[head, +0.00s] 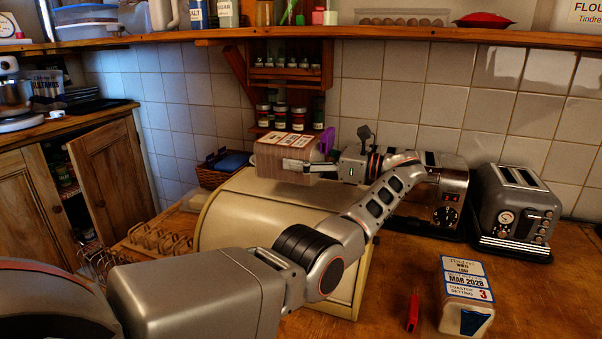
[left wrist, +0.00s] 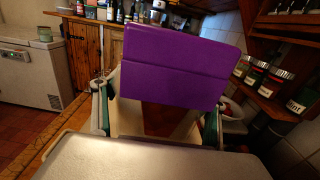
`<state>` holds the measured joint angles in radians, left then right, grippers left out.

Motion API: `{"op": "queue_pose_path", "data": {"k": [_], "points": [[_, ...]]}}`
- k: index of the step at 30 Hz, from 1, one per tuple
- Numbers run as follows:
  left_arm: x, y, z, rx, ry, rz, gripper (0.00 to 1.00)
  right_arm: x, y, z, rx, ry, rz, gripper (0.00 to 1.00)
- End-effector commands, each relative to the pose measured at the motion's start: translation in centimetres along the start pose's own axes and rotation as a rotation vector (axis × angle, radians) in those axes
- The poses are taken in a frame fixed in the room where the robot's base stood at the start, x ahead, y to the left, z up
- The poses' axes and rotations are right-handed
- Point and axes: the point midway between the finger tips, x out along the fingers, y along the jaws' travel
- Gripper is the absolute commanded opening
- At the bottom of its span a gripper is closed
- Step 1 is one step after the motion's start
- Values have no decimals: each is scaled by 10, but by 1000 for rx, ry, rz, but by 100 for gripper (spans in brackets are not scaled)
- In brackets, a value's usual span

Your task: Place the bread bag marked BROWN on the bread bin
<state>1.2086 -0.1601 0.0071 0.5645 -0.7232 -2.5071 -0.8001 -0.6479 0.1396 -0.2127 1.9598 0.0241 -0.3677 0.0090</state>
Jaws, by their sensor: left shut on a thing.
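The held bread bag (head: 272,160) has brown sides, a pale printed label on top and a purple end (left wrist: 180,65). Its print is too small to read. My left gripper (head: 296,165) is shut on it, reaching in from the right, with a finger across its near side. The bag is over the back of the cream bread bin's top (head: 265,205); I cannot tell whether it touches. In the left wrist view the purple end stands up between the fingers (left wrist: 157,115). My right gripper is not in view.
A white loaf bag (head: 467,290) with a blue label stands at the right front, beside a red object (head: 413,312). A wooden shelf (head: 420,34) and a spice rack (head: 290,78) are above. A toast rack (head: 160,240) is left of the bin.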

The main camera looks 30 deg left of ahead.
Motion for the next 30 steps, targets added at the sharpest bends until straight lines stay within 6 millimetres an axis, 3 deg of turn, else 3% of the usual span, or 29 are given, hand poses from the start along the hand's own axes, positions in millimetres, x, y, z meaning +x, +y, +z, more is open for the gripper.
{"op": "queue_pose_path", "data": {"k": [12, 24, 25, 27, 30], "points": [[0, 0, -44, 0, -2, 0, 40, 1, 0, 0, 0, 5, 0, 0], [0, 0, -48, -2, -2, 0, 40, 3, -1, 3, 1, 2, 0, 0], [0, 0, -49, 0, 0, -1, 77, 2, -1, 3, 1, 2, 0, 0], [0, 0, -48, 0, 1, -1, 89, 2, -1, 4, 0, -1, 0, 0], [0, 0, -48, 0, 1, -1, 89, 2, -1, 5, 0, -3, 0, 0]]}}
